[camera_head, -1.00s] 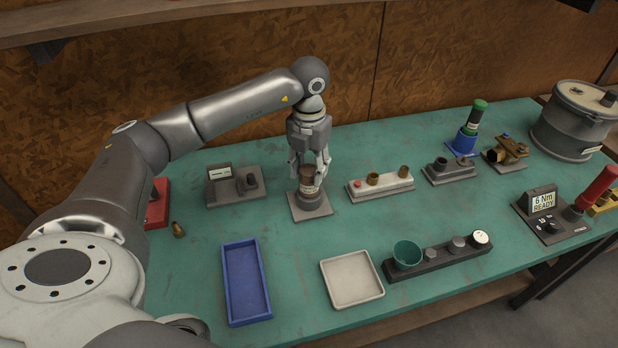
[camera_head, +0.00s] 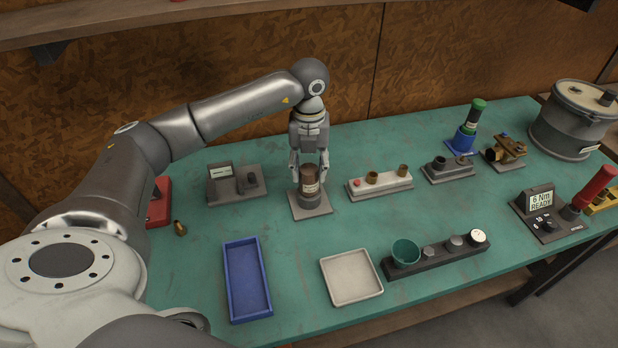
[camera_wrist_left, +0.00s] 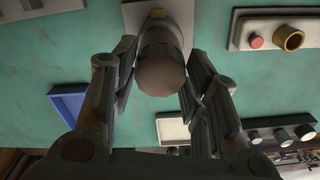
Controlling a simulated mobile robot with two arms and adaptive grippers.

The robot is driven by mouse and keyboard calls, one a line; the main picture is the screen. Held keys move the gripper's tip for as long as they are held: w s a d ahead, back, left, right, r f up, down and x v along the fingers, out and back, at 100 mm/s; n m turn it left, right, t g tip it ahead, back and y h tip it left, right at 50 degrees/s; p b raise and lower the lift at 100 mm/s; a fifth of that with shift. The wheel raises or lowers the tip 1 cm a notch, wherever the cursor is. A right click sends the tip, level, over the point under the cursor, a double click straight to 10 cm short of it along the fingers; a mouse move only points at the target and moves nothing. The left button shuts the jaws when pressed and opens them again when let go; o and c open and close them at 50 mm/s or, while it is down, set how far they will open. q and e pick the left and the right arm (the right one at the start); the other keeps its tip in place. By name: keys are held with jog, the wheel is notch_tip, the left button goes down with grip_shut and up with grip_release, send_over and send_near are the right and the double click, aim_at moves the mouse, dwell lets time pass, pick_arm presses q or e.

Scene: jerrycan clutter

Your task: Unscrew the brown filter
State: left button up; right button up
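The brown filter (camera_head: 309,180) is a short upright cylinder with a pale label, seated in a dark holder on a grey square base plate (camera_head: 322,208). My left gripper (camera_head: 309,176) points straight down over it, with one finger on each side of its upper part. The fingers look spread, with a narrow gap beside the filter. In the left wrist view the filter's round brown end (camera_wrist_left: 161,76) lies between the two fingers of my left gripper (camera_wrist_left: 164,50). My right gripper is not in view.
A grey device with a display (camera_head: 220,170) stands left of the filter, and a white block with a red button (camera_head: 385,186) right of it. A blue tray (camera_head: 229,270), white tray (camera_head: 352,298) and dark rack (camera_head: 432,262) lie in front. A small brass part (camera_head: 180,228) lies left.

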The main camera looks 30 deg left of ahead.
aim_at(309, 168)
pick_arm(q)
jog(key=shift+o, duration=0.2)
jog(key=shift+r+p, duration=1.1)
jog(key=shift+r, duration=0.5)
jog(key=shift+o, duration=0.4)
jog(key=o, duration=0.5)
jog(key=shift+c, duration=0.2)
jog(key=shift+f, duration=0.1)
jog(key=c, duration=0.5)
jog(key=shift+o, duration=0.2)
